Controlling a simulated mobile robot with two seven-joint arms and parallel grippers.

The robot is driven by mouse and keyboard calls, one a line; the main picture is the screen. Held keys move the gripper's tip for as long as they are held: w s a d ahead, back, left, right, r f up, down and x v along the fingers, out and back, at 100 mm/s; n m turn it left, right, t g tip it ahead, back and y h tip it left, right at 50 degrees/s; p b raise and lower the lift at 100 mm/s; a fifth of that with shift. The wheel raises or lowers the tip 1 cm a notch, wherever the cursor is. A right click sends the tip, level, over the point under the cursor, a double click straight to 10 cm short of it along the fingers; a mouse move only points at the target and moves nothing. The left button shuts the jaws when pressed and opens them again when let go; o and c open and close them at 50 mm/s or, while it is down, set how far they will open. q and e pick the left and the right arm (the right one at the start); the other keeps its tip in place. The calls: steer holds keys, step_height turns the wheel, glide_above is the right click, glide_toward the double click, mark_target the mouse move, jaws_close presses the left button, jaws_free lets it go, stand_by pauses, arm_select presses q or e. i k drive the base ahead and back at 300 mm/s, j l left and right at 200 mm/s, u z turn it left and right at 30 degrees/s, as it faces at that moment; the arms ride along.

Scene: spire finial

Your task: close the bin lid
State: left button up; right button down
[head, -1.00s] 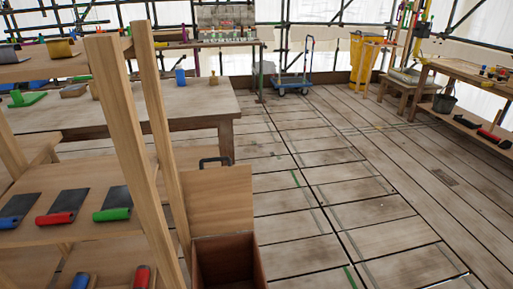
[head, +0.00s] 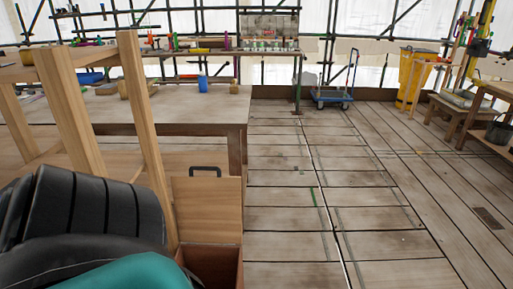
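The wooden bin (head: 213,264) stands on the floor at the lower middle of the head view, beside the shelf post. Its lid (head: 207,207) is open and stands upright at the back of the bin, with a dark handle (head: 205,170) on its top edge. The bin's inside is partly visible and looks dark brown. A black and teal part of my own arm fills the lower left and covers the shelf there. Neither gripper's fingers show in the head view.
A wooden shelf frame (head: 139,130) rises just left of the bin. A workbench (head: 190,108) with a blue cup stands behind it. A blue trolley (head: 332,97) and a yellow bin (head: 412,78) are at the back. The plank floor right of the bin is clear.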

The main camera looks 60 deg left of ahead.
mark_target(207, 209)
steer(key=i+l, duration=0.15)
steer(key=i, duration=0.2)
steer(key=i+l+u, duration=0.15)
steer(key=i, duration=0.25)
steer(key=i+l, duration=0.15)
steer(key=i, duration=0.2)
steer(key=i+j+u, duration=0.1)
steer(key=i+u, duration=0.5)
steer(key=u, duration=0.2)
steer(key=i+l+u, duration=0.1)
steer(key=i+u, duration=0.15)
steer(key=u, duration=0.15)
steer(key=i+u, duration=0.2)
steer(key=u, duration=0.25)
steer(key=i+u, duration=0.2)
steer(key=u, duration=0.2)
steer(key=i+l+u, duration=0.15)
steer(key=u, duration=0.3)
steer(key=i+u, duration=0.15)
steer(key=u, duration=0.3)
steer(key=i+l+u, duration=0.1)
steer(key=u, duration=0.35)
steer(key=i+l+u, duration=0.15)
steer(key=u, duration=0.3)
steer(key=i+l, duration=0.05)
